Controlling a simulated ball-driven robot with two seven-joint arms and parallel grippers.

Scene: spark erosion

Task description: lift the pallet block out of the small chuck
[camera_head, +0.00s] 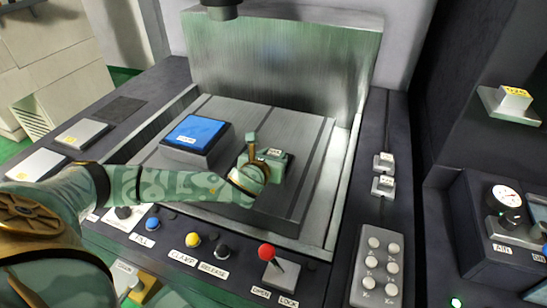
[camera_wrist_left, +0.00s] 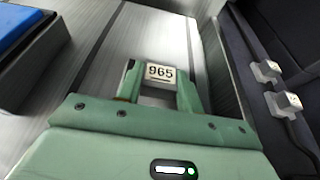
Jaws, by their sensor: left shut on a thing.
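A small pallet block with a white label reading 965 (camera_wrist_left: 160,72) sits between the two fingers of my left gripper (camera_wrist_left: 159,84) in the left wrist view. My left gripper is shut on it. In the head view my left gripper (camera_head: 263,160) is over the right part of the grey machine table, and the block's pale label (camera_head: 275,152) shows at its fingers. The small chuck is hidden by the gripper and block, so I cannot tell whether the block is seated or raised. My right gripper is not in view.
A blue-topped block (camera_head: 197,133) stands left of the gripper on the machine table (camera_head: 215,108). A metal wall (camera_head: 285,65) rises behind. The front panel has FILL, CLAMP and RELEASE buttons and a red-knobbed lever (camera_head: 267,252) between OPEN and LOCK.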

